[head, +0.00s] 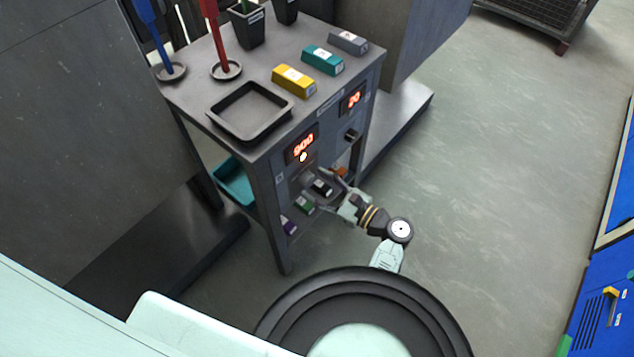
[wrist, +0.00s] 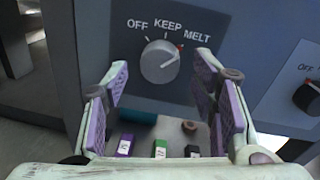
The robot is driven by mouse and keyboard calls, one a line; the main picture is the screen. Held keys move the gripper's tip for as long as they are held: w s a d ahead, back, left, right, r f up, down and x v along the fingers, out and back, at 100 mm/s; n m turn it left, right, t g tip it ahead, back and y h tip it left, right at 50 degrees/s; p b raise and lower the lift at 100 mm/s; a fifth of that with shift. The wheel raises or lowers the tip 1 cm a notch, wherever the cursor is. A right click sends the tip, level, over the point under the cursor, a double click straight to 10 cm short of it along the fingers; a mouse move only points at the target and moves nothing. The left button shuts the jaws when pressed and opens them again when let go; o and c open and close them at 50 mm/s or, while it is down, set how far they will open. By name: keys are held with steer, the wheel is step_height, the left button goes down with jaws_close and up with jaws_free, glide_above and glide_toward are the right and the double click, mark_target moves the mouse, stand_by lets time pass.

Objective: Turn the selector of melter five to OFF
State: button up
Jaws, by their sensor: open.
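The selector (wrist: 160,62) is a round light-grey knob on the dark panel in the wrist view. OFF, KEEP and MELT are printed in an arc above it. Its red mark points to the right, at MELT. My gripper (wrist: 162,66) is open, with one purple-padded finger on each side of the knob. The fingers appear apart from the knob. No melter number is readable.
The cabinet top holds a black tray (head: 250,111) and yellow (head: 294,81), teal and grey blocks. Small labelled blocks lie on a lower shelf. Floor to the right is clear.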

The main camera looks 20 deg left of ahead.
steer(key=shift+w+a, duration=0.1)
steer(key=shift+a, duration=0.25)
steer(key=shift+c, duration=0.3)
steer(key=c, duration=1.1)
